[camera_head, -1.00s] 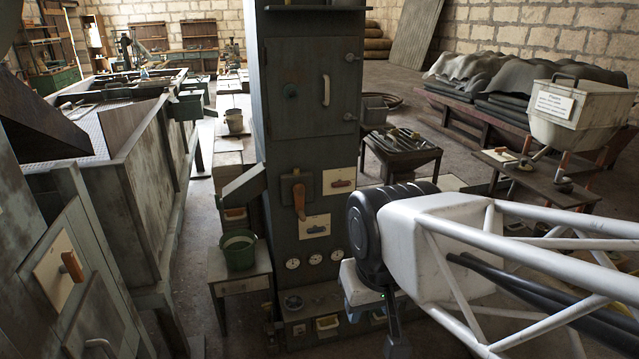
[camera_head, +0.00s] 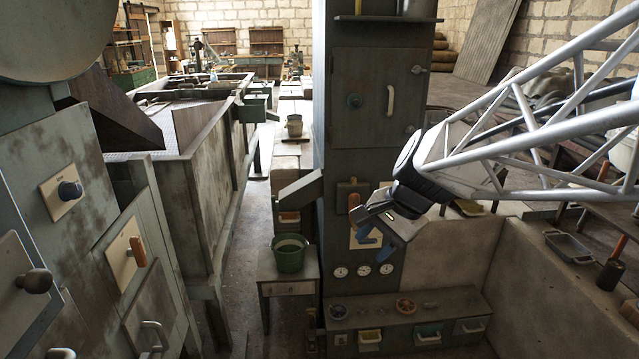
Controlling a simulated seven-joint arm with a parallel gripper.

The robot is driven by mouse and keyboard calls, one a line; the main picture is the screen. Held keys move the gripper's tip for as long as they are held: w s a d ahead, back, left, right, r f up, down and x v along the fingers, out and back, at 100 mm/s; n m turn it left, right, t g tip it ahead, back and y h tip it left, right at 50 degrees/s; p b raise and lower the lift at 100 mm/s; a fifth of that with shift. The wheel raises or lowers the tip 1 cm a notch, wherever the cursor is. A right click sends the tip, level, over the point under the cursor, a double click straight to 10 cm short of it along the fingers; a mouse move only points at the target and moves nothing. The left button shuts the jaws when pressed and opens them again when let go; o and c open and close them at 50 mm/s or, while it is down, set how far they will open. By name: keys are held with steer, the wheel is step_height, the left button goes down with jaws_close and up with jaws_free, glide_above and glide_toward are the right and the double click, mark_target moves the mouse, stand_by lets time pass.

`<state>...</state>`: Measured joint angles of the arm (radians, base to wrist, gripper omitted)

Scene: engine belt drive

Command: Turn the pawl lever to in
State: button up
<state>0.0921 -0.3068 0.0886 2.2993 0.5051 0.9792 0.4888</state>
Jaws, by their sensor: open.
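My gripper (camera_head: 368,238) hangs at the end of my white arm, in front of the dark machine column. Its blue-tipped fingers are apart and hold nothing. Behind it, partly hidden, is a brown-handled lever (camera_head: 353,201) on the column. Another orange-brown lever (camera_head: 138,251) stands on a cream plate on the grey-green cabinet at the left, well away from my gripper. The labels are too small to read, so I cannot tell which of these is the pawl lever.
A green bucket (camera_head: 289,254) stands on a small table. A low bench (camera_head: 405,318) with handwheels and small bins lies below my gripper.

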steer(key=w+d+f+m+t+y, duration=0.25)
steer(key=w+m, duration=0.45)
steer(key=w, duration=0.6)
steer(key=w+d+f+m+t+y, duration=0.1)
steer(key=w+d+f+m+y, duration=0.15)
steer(key=w+m, duration=0.65)
steer(key=w+d+f+m+t+y, duration=0.1)
steer(key=w+d+f+m+t, duration=0.2)
steer(key=w, duration=1.3)
steer(key=w+d+f+m+t+h, duration=0.3)
steer(key=w+d+f+m+t, duration=0.5)
steer(key=w+d+f+m, duration=1.2)
steer(key=w+d+f, duration=0.2)
steer(key=d, duration=0.2)
steer(key=shift+f+m+h, duration=0.15)
steer(key=shift+m+h, duration=0.25)
steer(key=shift+w+a, duration=0.1)
steer(key=shift+w, duration=0.05)
steer(key=shift+x, duration=3.8)
